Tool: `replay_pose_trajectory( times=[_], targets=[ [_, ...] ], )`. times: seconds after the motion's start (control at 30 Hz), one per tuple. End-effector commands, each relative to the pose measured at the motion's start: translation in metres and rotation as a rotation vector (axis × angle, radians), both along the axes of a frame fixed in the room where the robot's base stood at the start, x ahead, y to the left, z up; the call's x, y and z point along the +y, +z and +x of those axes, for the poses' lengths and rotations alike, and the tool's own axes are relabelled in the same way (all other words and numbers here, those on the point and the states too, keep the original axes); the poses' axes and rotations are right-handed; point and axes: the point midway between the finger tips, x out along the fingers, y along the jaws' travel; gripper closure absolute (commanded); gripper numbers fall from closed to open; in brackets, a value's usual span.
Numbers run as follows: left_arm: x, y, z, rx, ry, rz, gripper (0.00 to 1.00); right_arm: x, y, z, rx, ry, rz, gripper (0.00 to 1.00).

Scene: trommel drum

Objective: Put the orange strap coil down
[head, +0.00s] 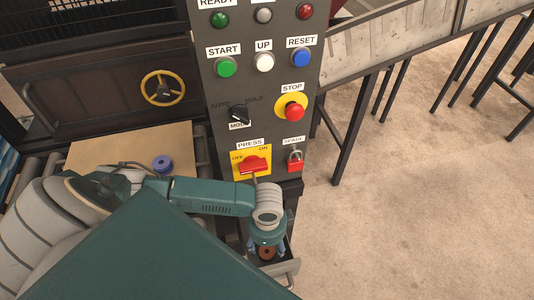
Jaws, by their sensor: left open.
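My left gripper (265,249) points down below the control panel, at the panel's lower right corner. Its fingers are apart. An orange-brown ring, which looks like the orange strap coil (267,254), shows between the fingertips. It is over or in a small metal tray (287,268); I cannot tell from this angle whether it touches the tray floor. My wrist hides part of the tray. My right gripper is not in view.
The grey control panel (225,135) with buttons, a red press switch (252,164) and a red padlock (295,164) stands close behind my wrist. A blue-purple coil (162,165) lies on a cardboard sheet (120,145) on rollers. Open concrete floor (430,200) lies right.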

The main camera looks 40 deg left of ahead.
Motion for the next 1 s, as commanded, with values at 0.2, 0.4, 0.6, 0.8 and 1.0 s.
replay_pose_trajectory(
  times=[0.2, 0.4, 0.6, 0.8, 1.0],
  targets=[
    [0.001, 0.047, 0.000, -0.003, -0.001, 0.000, 0.41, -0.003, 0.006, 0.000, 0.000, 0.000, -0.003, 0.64],
    [0.000, 0.068, 0.000, -0.001, -0.001, 0.000, 0.41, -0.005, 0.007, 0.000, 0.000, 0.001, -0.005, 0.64],
    [0.000, 0.072, 0.000, 0.000, 0.000, 0.001, 0.41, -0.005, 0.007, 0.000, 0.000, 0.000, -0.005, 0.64],
    [0.000, 0.072, 0.000, 0.000, 0.000, 0.001, 0.41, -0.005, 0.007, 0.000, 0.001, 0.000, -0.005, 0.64],
    [0.000, 0.072, 0.000, 0.000, 0.000, 0.001, 0.41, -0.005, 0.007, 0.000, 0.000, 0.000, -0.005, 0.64]
  ],
)
